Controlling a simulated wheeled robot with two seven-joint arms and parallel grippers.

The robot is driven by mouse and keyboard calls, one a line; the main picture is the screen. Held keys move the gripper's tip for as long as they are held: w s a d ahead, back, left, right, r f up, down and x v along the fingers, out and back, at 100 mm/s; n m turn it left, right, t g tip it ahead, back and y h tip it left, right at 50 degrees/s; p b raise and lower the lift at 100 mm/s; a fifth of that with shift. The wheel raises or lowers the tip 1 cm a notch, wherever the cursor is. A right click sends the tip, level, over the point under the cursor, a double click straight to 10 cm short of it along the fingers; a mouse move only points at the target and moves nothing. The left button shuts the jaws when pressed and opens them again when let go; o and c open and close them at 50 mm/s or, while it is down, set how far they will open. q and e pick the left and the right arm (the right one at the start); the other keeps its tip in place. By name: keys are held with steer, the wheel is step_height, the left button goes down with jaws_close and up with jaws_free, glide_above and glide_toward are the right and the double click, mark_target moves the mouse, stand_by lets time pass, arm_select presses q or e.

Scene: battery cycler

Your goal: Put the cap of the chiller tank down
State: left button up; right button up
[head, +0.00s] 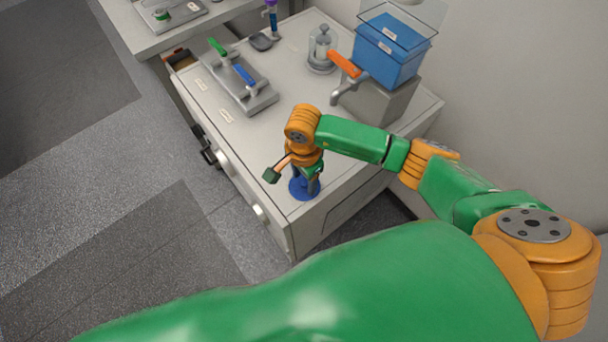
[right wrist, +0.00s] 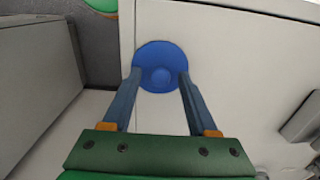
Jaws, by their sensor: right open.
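The cap is a round blue disc with a raised centre. It lies on the white bench top near its front corner in the head view (head: 298,189), and shows whole-rimmed in the right wrist view (right wrist: 160,58). My right gripper (head: 312,184) is above and around it. In the right wrist view the open fingers (right wrist: 159,74) reach to either side of the cap; whether they touch it I cannot tell. A blue tank (head: 388,52), probably the chiller tank, stands on a grey block at the bench's back right. My left gripper is not in view.
A grey block with an orange-levered tap (head: 345,66) stands behind my right arm. A grey fixture with green and blue handles (head: 242,85) lies at the left of the bench. A glass jar (head: 322,50) stands at the back. The bench between fixture and cap is clear.

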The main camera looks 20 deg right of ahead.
mark_target(303, 182)
step_height(303, 182, up, 12)
steer(key=b, duration=0.2)
steer(key=shift+a, duration=0.1)
